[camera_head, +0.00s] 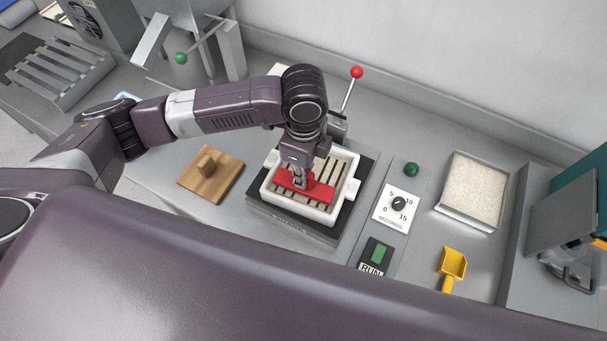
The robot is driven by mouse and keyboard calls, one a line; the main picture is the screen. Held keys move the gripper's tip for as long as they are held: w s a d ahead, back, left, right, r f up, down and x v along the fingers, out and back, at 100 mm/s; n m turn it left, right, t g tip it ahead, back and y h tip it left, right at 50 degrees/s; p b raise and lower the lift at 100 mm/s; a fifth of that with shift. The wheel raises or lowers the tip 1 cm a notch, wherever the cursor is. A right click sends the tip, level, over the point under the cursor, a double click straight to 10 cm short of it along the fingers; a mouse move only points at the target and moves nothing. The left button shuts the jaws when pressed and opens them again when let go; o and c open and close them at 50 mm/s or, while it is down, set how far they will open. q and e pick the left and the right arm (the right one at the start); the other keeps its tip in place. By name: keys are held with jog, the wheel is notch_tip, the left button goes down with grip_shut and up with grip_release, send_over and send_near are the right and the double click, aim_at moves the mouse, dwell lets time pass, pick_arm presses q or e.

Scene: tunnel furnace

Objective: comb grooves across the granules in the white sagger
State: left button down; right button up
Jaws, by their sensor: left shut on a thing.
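The white sagger (352,166), a square dish with lugs, sits on a dark plate (366,185) in the middle of the counter. Pale bands with dark stripes between them show inside it. A red comb (321,191) lies across the inside of the sagger. My left gripper (300,184) reaches down from above and is shut on the red comb. The comb's lower edge and the surface beneath it are hidden. My right gripper is not in view.
A wooden board with a block (211,178) lies left of the sagger. To the right are a dial panel (396,212), a green RUN button (377,254), a yellow scoop (452,263) and a tray of pale granules (474,188). A red-balled lever (356,73) stands behind.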

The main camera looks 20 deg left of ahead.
pick_arm(q)
jog(key=shift+r, duration=3.4)
jog(key=shift+w+a+f+n+b, duration=0.1)
jog(key=shift+a+f+n+b, duration=0.15)
jog(key=shift+n+b, duration=0.25)
jog(key=a+n+b, duration=0.1)
jog(key=n+b, duration=0.1)
jog(key=a+n+b, duration=0.1)
jog(key=n+b, duration=0.1)
jog(key=n, duration=0.1)
jog(key=w+a+f+n+b, duration=0.1)
jog(key=a+n+b, duration=0.1)
jog(key=n+b, duration=0.1)
jog(key=a+n+b, duration=0.1)
jog(key=n, duration=0.1)
jog(key=n+b, duration=0.2)
jog(key=a+n+b, duration=0.1)
jog(key=n+b, duration=0.1)
jog(key=n, duration=0.1)
jog(key=shift+s+a, duration=0.3)
jog(key=shift+a, duration=0.05)
jog(key=n, duration=0.1)
jog(key=n+b, duration=0.1)
jog(key=a+n, duration=0.1)
jog(key=shift+s+r, duration=0.25)
jog(key=shift+s, duration=0.05)
